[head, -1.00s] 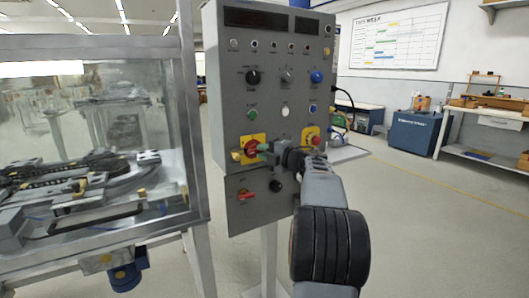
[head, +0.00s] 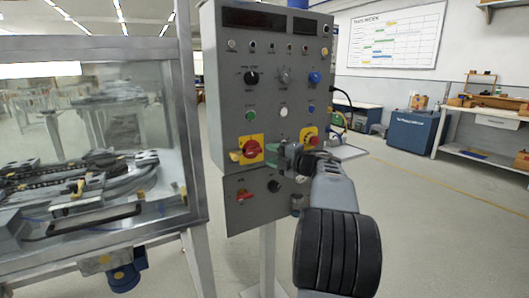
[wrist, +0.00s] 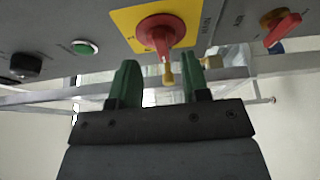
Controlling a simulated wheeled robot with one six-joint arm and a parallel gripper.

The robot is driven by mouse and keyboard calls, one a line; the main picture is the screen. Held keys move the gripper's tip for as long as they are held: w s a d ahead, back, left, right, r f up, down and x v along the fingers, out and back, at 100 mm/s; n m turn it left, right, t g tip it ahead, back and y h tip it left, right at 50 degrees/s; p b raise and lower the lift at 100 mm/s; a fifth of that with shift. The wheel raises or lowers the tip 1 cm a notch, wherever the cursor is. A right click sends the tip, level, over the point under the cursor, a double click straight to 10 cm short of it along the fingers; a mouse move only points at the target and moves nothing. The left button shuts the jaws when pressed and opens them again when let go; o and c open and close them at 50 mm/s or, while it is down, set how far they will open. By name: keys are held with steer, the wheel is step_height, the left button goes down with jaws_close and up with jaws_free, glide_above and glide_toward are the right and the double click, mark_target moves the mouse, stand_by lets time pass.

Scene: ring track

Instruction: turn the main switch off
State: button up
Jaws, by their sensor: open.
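The main switch (head: 251,148) is a red rotary handle on a yellow plate on the grey control panel. It also shows in the wrist view (wrist: 160,32), where the handle points down towards my fingers and a small yellow piece sits at its end. In the head view that yellow piece is at the plate's left. My gripper (head: 276,156) is just right of the switch, apart from it. In the wrist view its two green fingers (wrist: 160,82) are spread with nothing held between them. The switch's markings are too small to read.
A red emergency button (head: 310,136) on yellow is partly behind my arm. A lower red handle (head: 246,197) and black knob (head: 274,186) sit below the switch. A green button (head: 250,116) is above it. A glass-walled machine (head: 90,150) stands close at left.

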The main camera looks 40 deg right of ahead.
steer(key=p+v, duration=0.1)
steer(key=v, duration=0.8)
steer(key=shift+s, duration=0.2)
steer(key=w+a+r+m+g+h+p, duration=0.1)
steer(key=w+a+r+m+h+p, duration=0.2)
steer(key=a+r+m+h+p, duration=0.3)
steer(key=w+a+r+m+h+p, duration=0.4)
steer(key=r+m+p, duration=0.3)
steer(key=m+p, duration=0.1)
steer(key=s+a+f+m+g+y+p, duration=0.2)
steer(key=s+a+g+p, duration=0.4)
steer(key=s+a, duration=0.3)
steer(key=s+a+f+m+g+y+p, duration=0.3)
steer(key=s+a+f+m+g+p, duration=0.2)
steer(key=s+a, duration=0.4)
steer(key=a+f+g+p, duration=0.1)
steer(key=a, duration=0.3)
steer(key=shift+a+g+y, duration=0.25)
steer(key=shift+g+y, duration=0.05)
steer(key=shift+g, duration=0.1)
steer(key=shift+s+a, duration=0.1)
steer(key=shift+s, duration=0.05)
